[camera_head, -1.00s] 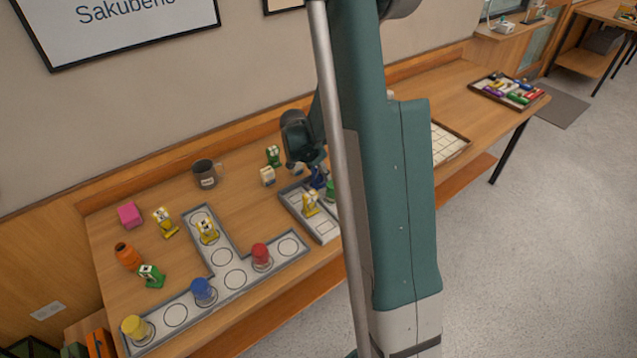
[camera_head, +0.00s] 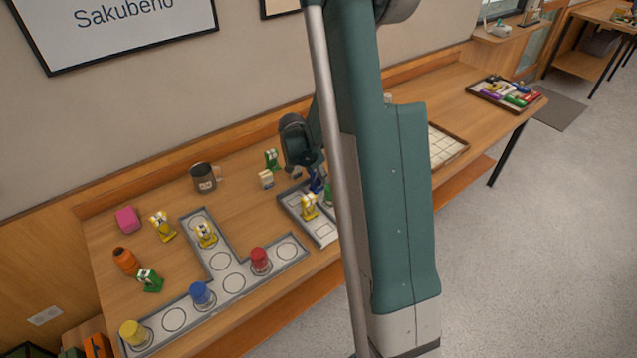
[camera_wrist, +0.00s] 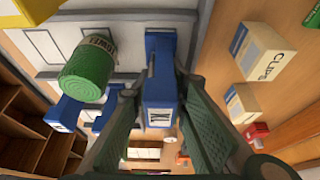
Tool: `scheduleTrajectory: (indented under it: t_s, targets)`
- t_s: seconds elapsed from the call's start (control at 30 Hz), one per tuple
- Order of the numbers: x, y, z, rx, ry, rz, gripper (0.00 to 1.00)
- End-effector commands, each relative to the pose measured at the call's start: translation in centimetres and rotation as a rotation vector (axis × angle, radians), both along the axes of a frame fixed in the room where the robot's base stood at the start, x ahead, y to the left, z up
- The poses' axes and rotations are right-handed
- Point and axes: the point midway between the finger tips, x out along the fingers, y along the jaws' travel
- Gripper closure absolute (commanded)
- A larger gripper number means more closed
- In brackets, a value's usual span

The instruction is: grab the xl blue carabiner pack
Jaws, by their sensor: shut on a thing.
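My gripper (camera_head: 312,175) is over the grey tray near the middle of the table. In the wrist view my gripper (camera_wrist: 160,100) has its two green fingers closed on the sides of a blue pack (camera_wrist: 158,112). The pack's near face has a white label, only partly legible. The blue pack (camera_head: 316,183) also shows small below the gripper in the head view. Another blue pack (camera_wrist: 64,114) with a white label lies to the left in the wrist view. I cannot tell if the held pack touches the tray.
A green roll (camera_wrist: 86,72) is left of the fingers, and a clips box (camera_wrist: 262,52) is to the right. A yellow pack (camera_head: 309,207) stands on the grey tray (camera_head: 326,233). A mug (camera_head: 203,178) stands farther left. My arm hides part of the table.

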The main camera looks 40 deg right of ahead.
Motion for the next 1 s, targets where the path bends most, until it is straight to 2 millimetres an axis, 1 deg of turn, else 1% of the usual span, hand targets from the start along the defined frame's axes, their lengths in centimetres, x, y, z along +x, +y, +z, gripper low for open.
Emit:
scheduleTrajectory:
  t_s: [0.17,0.37,0.47,0.8,1.0]
  targets:
    - [0.0,0.0,0.3,0.0,0.0,0.0,0.97]
    - [0.0,0.0,1.7,0.0,0.0,0.0,0.97]
    - [0.0,0.0,2.8,0.0,0.0,0.0,0.97]
    - [0.0,0.0,7.5,0.0,0.0,0.0,0.97]
    - [0.0,0.0,9.4,0.0,0.0,0.0,0.97]
